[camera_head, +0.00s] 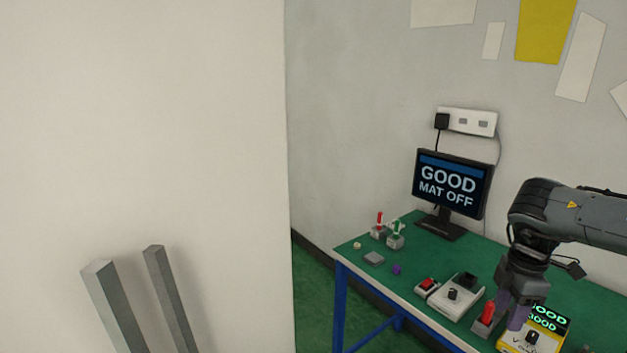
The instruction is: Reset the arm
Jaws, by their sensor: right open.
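My right gripper (511,314) hangs down over the right part of the green table (420,262), with its dark purple fingers open. A fixture with a red upright handle (488,312) on a grey base stands just left of the fingers. I cannot tell whether they touch it. My left gripper is not in view.
A monitor (453,183) reading GOOD MAT OFF stands at the back. A white box with a black knob (452,295), a red-button box (428,284), and red (379,224) and green (396,236) small levers stand left of the gripper. A pale wall (140,130) fills the left.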

